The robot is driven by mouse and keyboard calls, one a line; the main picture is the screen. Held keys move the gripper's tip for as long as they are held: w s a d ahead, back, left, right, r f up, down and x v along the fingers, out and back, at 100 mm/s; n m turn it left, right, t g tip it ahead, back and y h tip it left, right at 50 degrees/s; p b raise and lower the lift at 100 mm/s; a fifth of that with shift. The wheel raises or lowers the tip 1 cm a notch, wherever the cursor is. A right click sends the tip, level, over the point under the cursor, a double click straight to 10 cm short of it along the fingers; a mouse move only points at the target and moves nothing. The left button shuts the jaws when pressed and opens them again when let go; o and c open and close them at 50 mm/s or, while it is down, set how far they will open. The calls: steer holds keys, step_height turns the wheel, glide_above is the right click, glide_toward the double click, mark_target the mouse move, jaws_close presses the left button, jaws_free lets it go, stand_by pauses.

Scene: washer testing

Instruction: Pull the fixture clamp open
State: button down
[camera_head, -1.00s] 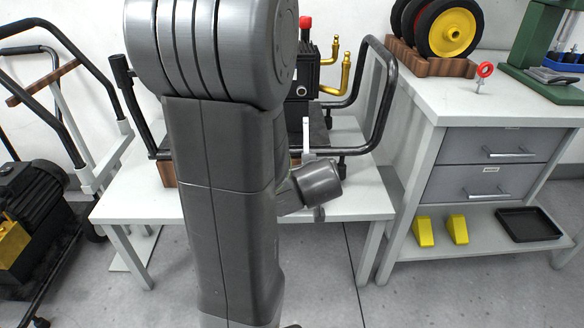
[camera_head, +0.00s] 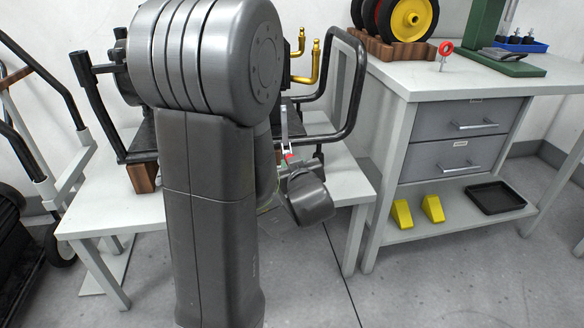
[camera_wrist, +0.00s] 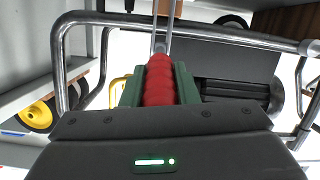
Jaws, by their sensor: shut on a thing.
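The clamp's red ribbed handle (camera_wrist: 160,82) sits between the green fingers of my gripper (camera_wrist: 160,88) in the wrist view, and the gripper is shut on it. A pale metal lever (camera_wrist: 163,30) runs from the handle to the top of that view. In the head view the lever (camera_head: 284,128) slants down to a bit of red handle (camera_head: 288,157) at my gripper (camera_head: 291,163), by the front edge of the white table. My arm hides most of the fixture and the clamp's base.
A black tube frame (camera_head: 352,90) stands right of the lever, with brass fittings (camera_head: 312,65) behind it. A grey drawer bench (camera_head: 400,82) is on the right and a hand cart (camera_head: 50,185) on the left. Floor in front is clear.

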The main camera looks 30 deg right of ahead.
stand_by(0.3)
steer(key=c, duration=1.1)
jaws_free()
steer(key=p+v, duration=0.4)
steer(key=v, duration=0.9)
steer(key=shift+s+a, duration=0.1)
steer(key=shift+s, duration=0.3)
steer(key=shift+w, duration=0.1)
steer(key=b+x, duration=0.4)
steer(key=x, duration=0.9)
steer(key=shift+w, duration=0.35)
steer(key=shift+s, duration=0.1)
